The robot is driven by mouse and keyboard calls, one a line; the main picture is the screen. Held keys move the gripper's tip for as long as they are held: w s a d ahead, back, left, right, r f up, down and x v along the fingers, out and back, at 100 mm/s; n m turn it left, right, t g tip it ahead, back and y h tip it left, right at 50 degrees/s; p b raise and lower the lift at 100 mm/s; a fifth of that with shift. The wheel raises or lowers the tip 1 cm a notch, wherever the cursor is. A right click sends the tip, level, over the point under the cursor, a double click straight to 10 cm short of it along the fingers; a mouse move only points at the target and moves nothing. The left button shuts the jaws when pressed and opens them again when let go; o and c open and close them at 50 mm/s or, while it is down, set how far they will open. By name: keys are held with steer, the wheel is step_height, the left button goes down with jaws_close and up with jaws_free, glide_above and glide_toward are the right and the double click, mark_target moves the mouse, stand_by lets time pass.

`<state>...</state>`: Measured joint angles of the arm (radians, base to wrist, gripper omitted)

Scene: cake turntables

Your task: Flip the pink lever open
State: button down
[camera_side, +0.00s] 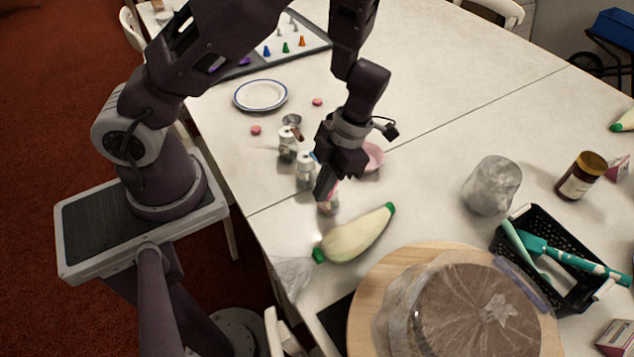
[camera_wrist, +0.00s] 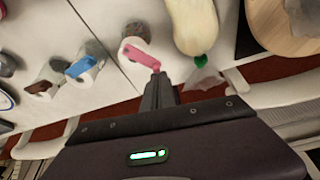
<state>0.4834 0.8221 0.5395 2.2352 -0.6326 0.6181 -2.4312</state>
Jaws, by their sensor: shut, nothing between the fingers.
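The pink lever (camera_wrist: 140,57) lies across the white top of a small canister (camera_wrist: 128,48) in the wrist view. Its free end points toward my fingertips. In the side view the pink lever (camera_side: 333,190) and its canister (camera_side: 328,208) are partly hidden behind my gripper. My gripper (camera_side: 321,194) points down with its fingers closed and empty. In the wrist view my gripper (camera_wrist: 159,78) has its tips right by the lever's free end. I cannot tell whether they touch it.
Beside it stand similar canisters with a blue lever (camera_wrist: 79,67) and a brown lever (camera_wrist: 42,87). A pale green-ended vegetable (camera_side: 356,236) lies close by. Beyond it is a round wooden board (camera_side: 367,303) with a covered cake (camera_side: 478,315). A pink dish (camera_side: 373,158) sits behind my gripper.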

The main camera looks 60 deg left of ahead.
steer(key=w+d+n, duration=0.1)
steer(key=w+d, duration=0.1)
steer(key=w, duration=0.1)
steer(key=shift+d+n+h, duration=0.3)
stand_by(0.3)
steer(key=shift+a, duration=0.1)
steer(key=shift+a, duration=0.7)
step_height(320, 180, up, 10)
steer(key=shift+s+d+f, duration=0.2)
steer(key=shift+f, duration=0.05)
stand_by(0.4)
